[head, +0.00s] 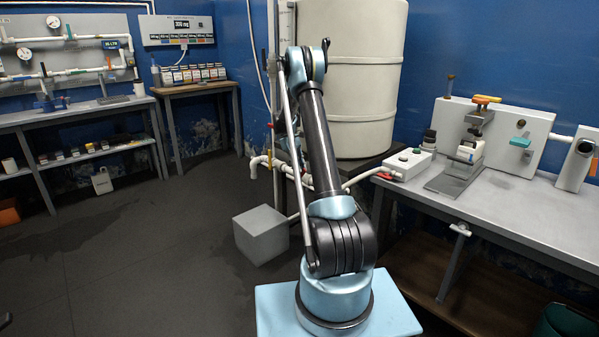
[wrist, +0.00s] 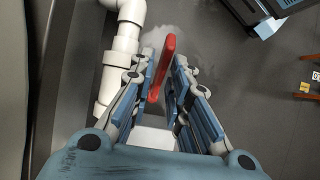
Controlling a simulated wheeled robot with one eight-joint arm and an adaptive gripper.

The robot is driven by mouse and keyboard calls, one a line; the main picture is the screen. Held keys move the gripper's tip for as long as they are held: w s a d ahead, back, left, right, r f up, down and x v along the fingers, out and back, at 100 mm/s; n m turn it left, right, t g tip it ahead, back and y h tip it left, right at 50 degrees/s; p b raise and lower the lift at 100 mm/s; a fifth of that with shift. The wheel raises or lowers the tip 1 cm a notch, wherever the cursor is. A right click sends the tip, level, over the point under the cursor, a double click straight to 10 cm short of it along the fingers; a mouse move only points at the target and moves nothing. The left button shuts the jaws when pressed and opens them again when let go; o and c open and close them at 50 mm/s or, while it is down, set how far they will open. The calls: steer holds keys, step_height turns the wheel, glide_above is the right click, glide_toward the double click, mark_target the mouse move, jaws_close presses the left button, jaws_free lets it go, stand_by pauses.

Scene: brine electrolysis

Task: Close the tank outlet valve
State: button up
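A red lever handle (wrist: 162,68) shows in the wrist view, long and narrow, beside a white pipe with an elbow (wrist: 120,55). My gripper (wrist: 165,62) is open, with its two fingers on either side of the red handle. A small gap shows on the right; whether the left finger touches the handle I cannot tell. In the head view the large cream tank (head: 352,75) stands in the back corner, with white pipework (head: 262,160) at its lower left. My arm hides part of the tank and pipework there, and my gripper cannot be made out.
A grey box (head: 261,234) is on the floor left of my arm. A metal bench (head: 520,215) with equipment stands at the right. A wooden table (head: 195,88) with several bottles and a pipe-rig bench (head: 60,115) stand at the left. The floor between is open.

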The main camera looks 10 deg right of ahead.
steer(key=v, duration=1)
steer(key=shift+w+r, duration=0.2)
steer(key=shift+r, duration=0.1)
steer(key=shift+a, duration=0.1)
